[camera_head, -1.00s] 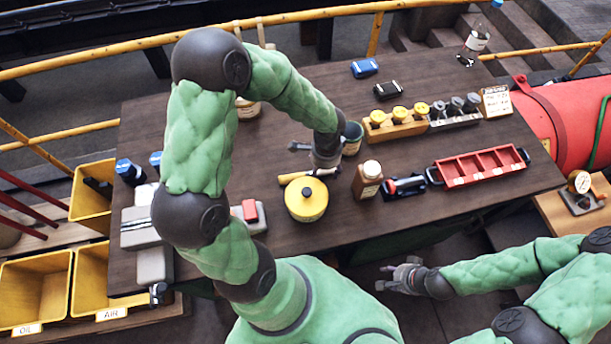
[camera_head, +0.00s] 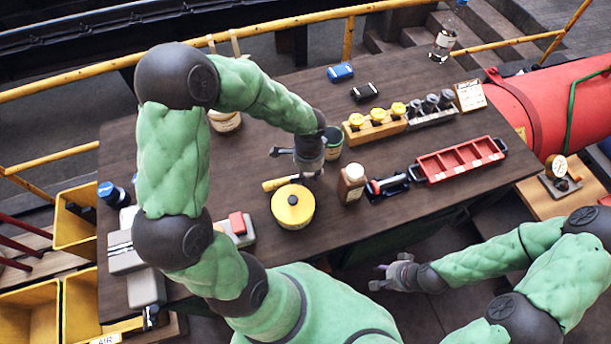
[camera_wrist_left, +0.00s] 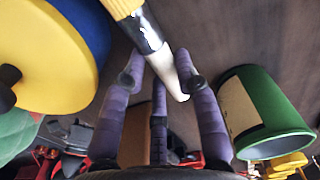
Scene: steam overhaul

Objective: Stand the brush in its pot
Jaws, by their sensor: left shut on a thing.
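The brush (camera_head: 280,183) has a yellow handle, and its dark ferrule and pale bristles show in the left wrist view (camera_wrist_left: 147,36). My left gripper (camera_head: 309,172) is shut on it near the bristle end, and the handle points left. The green pot (camera_head: 333,142) stands upright just right of and behind this gripper; it also shows at right in the left wrist view (camera_wrist_left: 275,112). The brush is outside the pot. Whether the brush touches the table is unclear. My right gripper (camera_head: 383,279) looks open and empty, in front of the table edge.
A yellow lidded tin (camera_head: 293,208) stands close in front of the brush. A brown bottle (camera_head: 351,184) and a red tray (camera_head: 458,162) are to the right. A yellow-capped rack (camera_head: 375,130) stands behind. The back middle table is fairly clear.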

